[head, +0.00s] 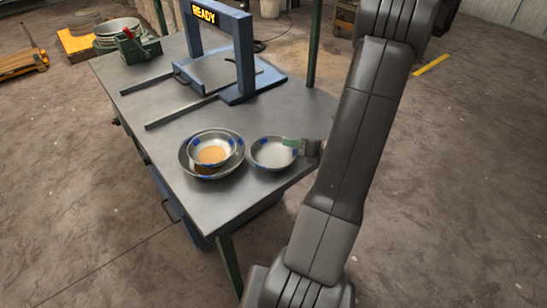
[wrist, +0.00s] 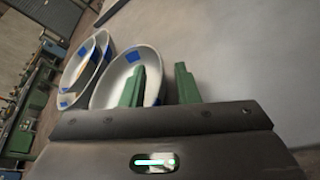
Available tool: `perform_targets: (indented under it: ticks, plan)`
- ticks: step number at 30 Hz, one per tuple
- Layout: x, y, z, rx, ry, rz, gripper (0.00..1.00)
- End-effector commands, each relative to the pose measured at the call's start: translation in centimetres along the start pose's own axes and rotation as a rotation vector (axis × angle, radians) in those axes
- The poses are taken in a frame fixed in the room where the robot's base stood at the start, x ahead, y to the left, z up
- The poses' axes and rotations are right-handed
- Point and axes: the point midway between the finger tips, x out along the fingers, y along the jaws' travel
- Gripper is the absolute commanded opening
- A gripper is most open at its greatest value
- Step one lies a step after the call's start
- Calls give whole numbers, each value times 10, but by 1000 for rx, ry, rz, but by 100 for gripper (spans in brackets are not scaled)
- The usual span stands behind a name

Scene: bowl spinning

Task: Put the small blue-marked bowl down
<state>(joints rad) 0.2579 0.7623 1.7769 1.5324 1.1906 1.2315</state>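A metal bowl with blue marks and a pale inside (head: 272,155) appears to stand upright on the table, near its right edge. It also shows in the wrist view (wrist: 112,85). My gripper (head: 297,145) is at this bowl's right rim. In the wrist view its green fingers (wrist: 162,75) are apart, one over the inside of the bowl and one outside, with the rim between them. Another small blue-marked bowl (head: 212,144) with orange-brown contents sits inside a larger metal bowl (head: 186,163), just left of the first bowl.
The grey metal table (head: 235,201) is bare in front of the bowls. A blue frame (head: 244,55) with a "READY" sign and two rails stands farther back. Stacked dishes (head: 117,30) and a green box (head: 139,49) are at the far left corner.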

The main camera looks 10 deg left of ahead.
Motion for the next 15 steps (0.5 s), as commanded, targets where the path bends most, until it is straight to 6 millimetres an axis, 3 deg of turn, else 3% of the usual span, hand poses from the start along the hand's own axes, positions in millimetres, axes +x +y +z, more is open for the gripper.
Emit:
perform_targets:
  ticks: [1, 5, 6, 15]
  plan:
    - [0, 0, 0, 0, 0, 0, 28]
    - [0, 0, 0, 0, 0, 0, 3]
    - [0, 0, 0, 0, 0, 0, 0]
    - [0, 0, 0, 0, 0, 0, 0]
